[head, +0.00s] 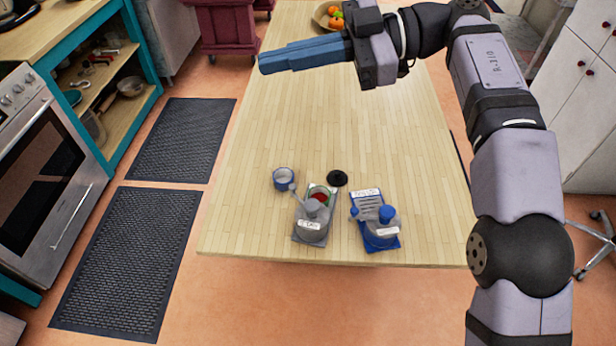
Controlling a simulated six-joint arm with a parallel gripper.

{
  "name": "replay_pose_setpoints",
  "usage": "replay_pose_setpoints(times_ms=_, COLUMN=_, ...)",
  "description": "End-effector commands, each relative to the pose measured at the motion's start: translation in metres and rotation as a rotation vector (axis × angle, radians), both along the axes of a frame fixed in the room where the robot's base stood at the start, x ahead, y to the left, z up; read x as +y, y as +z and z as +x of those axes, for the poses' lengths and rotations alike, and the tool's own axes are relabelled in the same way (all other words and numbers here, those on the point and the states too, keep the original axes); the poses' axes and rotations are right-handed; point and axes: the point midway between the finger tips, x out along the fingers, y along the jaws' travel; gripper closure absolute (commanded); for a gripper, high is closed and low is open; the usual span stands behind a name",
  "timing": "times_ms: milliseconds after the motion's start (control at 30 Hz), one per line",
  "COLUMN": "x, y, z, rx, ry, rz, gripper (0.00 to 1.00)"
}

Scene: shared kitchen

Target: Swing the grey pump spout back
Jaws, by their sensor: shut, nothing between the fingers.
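The grey pump bottle (312,226) stands on a grey base near the table's front edge and bears a white label. Its grey spout (298,196) points back and left, its tip appearing at or over the near-right rim of a small blue cup (278,186). My gripper (263,64) has blue fingers, is shut and empty, and is up over the far left part of the table, well away from the bottles.
A black round disc (337,178) lies behind the bottles. A green-and-red item (319,194) is partly hidden behind the grey pump. A bowl of fruit (325,22) is at the far end. The middle of the wooden table (330,120) is clear.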

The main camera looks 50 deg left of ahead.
Motion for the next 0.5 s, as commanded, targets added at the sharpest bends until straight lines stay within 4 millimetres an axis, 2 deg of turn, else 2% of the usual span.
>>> replay_pose_setpoints(times_ms=33, x=0.002, y=0.030, z=-0.004, rx=0.060, ry=-0.027, rz=0.057, gripper=1.00)
replay_pose_setpoints(times_ms=133, x=0.012, y=0.089, z=0.002, rx=0.208, ry=-0.121, rz=0.190, gripper=1.00)
replay_pose_setpoints(times_ms=233, x=0.020, y=0.147, z=0.027, rx=0.364, ry=-0.263, rz=0.336, gripper=1.00)
replay_pose_setpoints(times_ms=300, x=0.024, y=0.179, z=0.057, rx=0.474, ry=-0.390, rz=0.429, gripper=1.00)
replay_pose_setpoints(times_ms=367, x=0.024, y=0.199, z=0.088, rx=0.564, ry=-0.515, rz=0.494, gripper=1.00)
replay_pose_setpoints(times_ms=400, x=0.024, y=0.207, z=0.112, rx=0.620, ry=-0.605, rz=0.527, gripper=1.00)
replay_pose_setpoints(times_ms=467, x=0.022, y=0.210, z=0.151, rx=0.701, ry=-0.753, rz=0.556, gripper=1.00)
replay_pose_setpoints(times_ms=500, x=0.020, y=0.207, z=0.177, rx=0.750, ry=-0.855, rz=0.563, gripper=1.00)
